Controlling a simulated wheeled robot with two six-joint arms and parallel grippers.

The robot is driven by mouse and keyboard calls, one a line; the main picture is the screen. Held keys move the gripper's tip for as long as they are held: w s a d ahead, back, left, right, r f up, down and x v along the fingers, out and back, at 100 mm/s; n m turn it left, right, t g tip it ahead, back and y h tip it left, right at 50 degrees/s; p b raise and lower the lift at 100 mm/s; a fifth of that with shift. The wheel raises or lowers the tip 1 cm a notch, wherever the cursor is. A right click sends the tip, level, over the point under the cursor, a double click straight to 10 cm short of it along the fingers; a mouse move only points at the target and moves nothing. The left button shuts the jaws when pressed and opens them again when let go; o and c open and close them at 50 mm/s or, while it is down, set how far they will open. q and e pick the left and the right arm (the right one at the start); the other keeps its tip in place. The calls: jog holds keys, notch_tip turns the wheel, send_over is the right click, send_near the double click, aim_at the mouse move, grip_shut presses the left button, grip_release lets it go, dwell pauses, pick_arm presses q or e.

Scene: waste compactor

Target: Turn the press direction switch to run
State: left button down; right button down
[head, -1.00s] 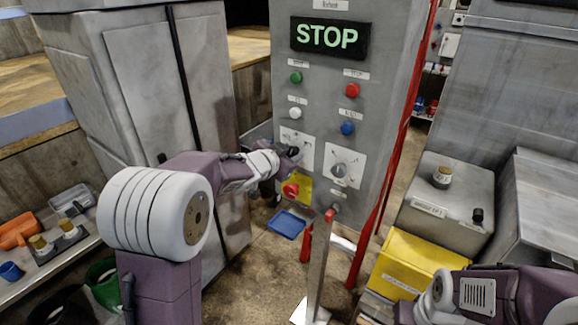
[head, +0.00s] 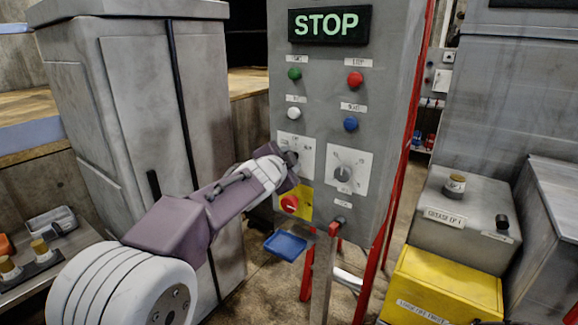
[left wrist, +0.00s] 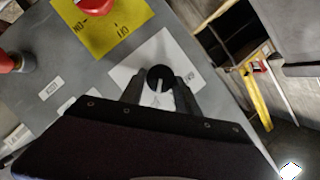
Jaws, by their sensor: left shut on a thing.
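The grey control panel (head: 325,110) carries two rotary switches on white plates; their labels are too small to read. My left gripper (head: 291,160) is at the left switch plate (head: 307,150) and covers much of it in the head view. In the left wrist view, my left gripper (left wrist: 160,88) is shut on the black switch knob (left wrist: 159,74), with one finger on each side. The knob's pale pointer line shows between the fingers. The right rotary switch (head: 343,174) stands untouched beside it. My right gripper is out of view.
A lit STOP sign (head: 329,24) is above green, red, white and blue buttons. A red knob (head: 289,203) on a yellow plate sits just below my left gripper. A red-tipped lever (head: 337,222) stands below the panel. A grey cabinet (head: 130,110) stands left of the panel.

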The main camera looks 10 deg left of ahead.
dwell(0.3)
pick_arm(q)
jog(key=c, duration=0.9)
grip_release()
jog(key=p+v, duration=0.1)
jog(key=v, duration=0.8)
jog(key=shift+p, duration=0.4)
